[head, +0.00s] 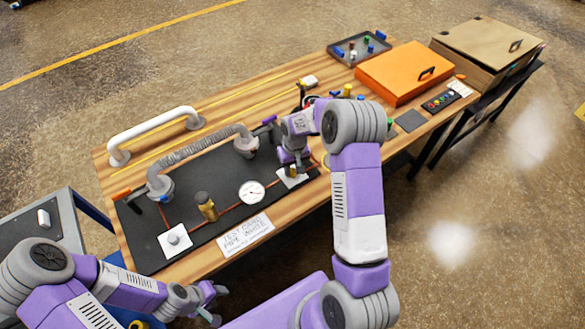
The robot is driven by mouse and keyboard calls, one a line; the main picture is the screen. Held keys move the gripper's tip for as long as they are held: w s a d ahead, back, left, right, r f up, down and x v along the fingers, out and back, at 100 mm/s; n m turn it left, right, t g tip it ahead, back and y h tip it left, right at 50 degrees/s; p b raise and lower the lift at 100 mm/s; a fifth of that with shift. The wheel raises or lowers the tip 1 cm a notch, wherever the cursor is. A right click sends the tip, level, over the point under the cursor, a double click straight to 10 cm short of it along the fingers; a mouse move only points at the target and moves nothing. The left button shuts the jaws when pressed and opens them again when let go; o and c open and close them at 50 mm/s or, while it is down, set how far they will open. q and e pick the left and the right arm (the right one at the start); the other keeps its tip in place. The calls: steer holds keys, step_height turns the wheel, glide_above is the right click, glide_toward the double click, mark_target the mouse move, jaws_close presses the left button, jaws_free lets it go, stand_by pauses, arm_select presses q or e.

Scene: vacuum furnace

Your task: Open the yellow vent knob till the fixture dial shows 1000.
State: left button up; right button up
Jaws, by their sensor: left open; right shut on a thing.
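The black fixture board (218,222) lies on the wooden bench. Its round white dial (252,192) sits near the right front; the reading is too small to make out. The yellow vent knob (294,172) stands on a white plate (290,183) at the board's right end, partly hidden by my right gripper. My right gripper (293,167) points down from above and is shut on the knob. My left gripper (217,303) is open and empty, low in front of the bench, apart from the fixture.
A grey corrugated hose (195,150) arches over the board behind the dial. A brass fitting (206,207) and a white plate with a grey knob (175,240) stand left of the dial. A test card (245,234) lies in front. An orange case (400,75) is at the right.

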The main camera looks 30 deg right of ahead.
mark_target(294, 170)
steer(key=shift+w, duration=0.1)
steer(key=o, duration=1.1)
steer(key=shift+c, duration=0.2)
step_height(294, 170, up, 8)
steer(key=shift+d+f+p, duration=0.15)
steer(key=shift+p, duration=0.3)
steer(key=shift+f, duration=0.1)
